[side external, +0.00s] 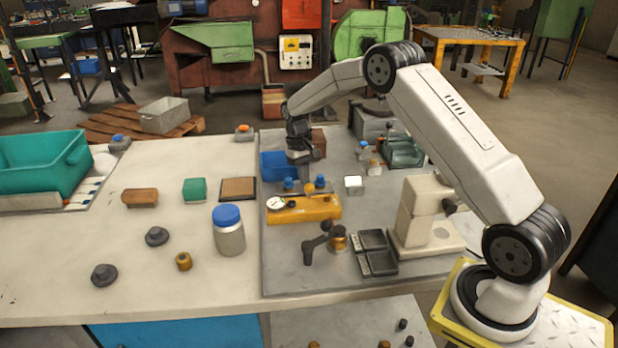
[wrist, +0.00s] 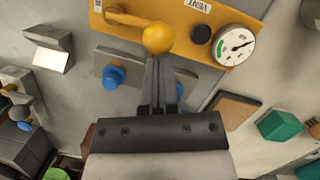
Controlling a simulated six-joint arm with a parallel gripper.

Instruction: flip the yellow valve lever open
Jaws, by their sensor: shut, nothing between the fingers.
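The yellow valve box (side external: 315,209) has a round white gauge (side external: 276,203) on it. It also shows in the wrist view (wrist: 120,24). Its yellow lever (wrist: 127,20) runs to a round yellow ball knob (wrist: 158,37); the knob also shows in the side view (side external: 320,181). My gripper (wrist: 158,60) is shut and empty, its fingertips right by the ball knob. I cannot tell whether they touch it. In the side view my gripper (side external: 307,178) points down just behind the valve box.
A grey plate with blue knobs (wrist: 112,76) lies beside the box, under my fingers. A blue bin (side external: 273,165) stands behind. A brown board (side external: 238,189), a green block (side external: 195,190) and a blue-lidded jar (side external: 228,232) stand left.

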